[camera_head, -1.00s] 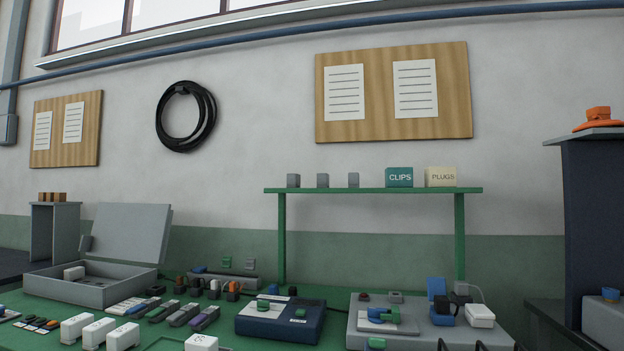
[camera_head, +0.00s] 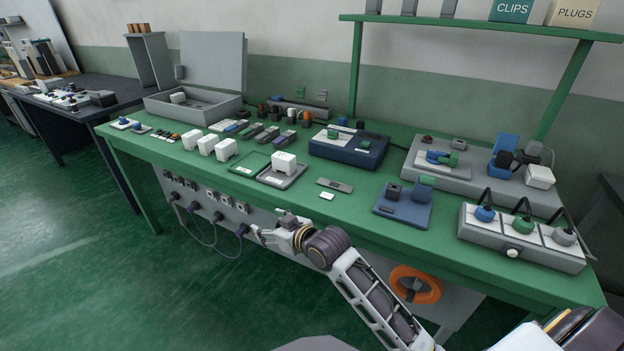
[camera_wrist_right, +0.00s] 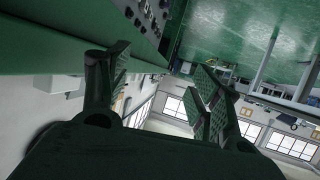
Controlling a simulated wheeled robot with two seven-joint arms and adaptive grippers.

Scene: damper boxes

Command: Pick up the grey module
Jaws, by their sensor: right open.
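Several things on the green workbench are grey, and I cannot tell for certain which is the grey module. A flat grey piece (camera_head: 335,185) lies alone near the front middle of the bench. A row of slim grey modules (camera_head: 268,134) with coloured ends lies further back. My right gripper (camera_head: 259,232) is below and in front of the bench's front edge, near the socket panel, apart from these pieces. In the right wrist view its two fingers (camera_wrist_right: 160,85) stand wide apart with nothing between them. My left gripper is out of view.
The green bench (camera_head: 345,222) is crowded at the back. White blocks (camera_head: 226,149) and a tray (camera_head: 265,176) stand left of the flat grey piece; a blue base (camera_head: 405,210) stands right. A socket panel (camera_head: 205,201) with plugged cables hangs below the front edge.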

